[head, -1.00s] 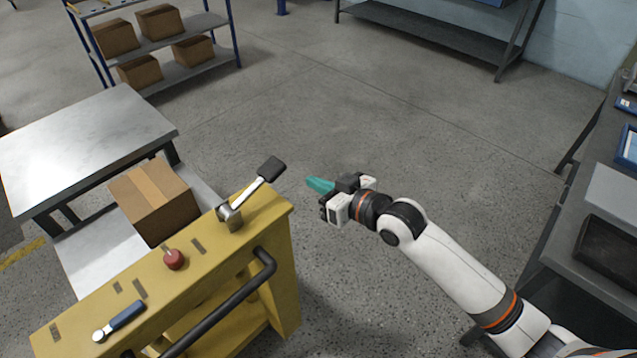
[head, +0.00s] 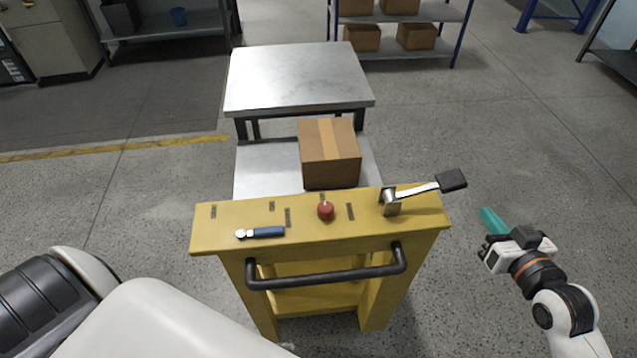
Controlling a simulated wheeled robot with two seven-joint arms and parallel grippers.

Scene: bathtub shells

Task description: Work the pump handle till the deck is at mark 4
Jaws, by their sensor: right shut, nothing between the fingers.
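The yellow cart (head: 238,208) stands in the middle of the head view. A lever with a flat black end (head: 452,180), which looks like the pump handle, slants up to the right from a metal pivot on its top. The pale metal deck (head: 265,170) lies behind the console and carries a cardboard box (head: 330,155). I cannot read any mark numbers. My right gripper (head: 493,226), with teal fingers, is shut and empty, to the right of the lever and apart from it. My left gripper is out of view.
A red knob (head: 325,211) and a blue-handled lever (head: 262,232) sit on the console top; a black push bar (head: 330,279) runs along its front. A grey table (head: 298,78) stands beyond the deck, higher than it. Floor to the right is clear.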

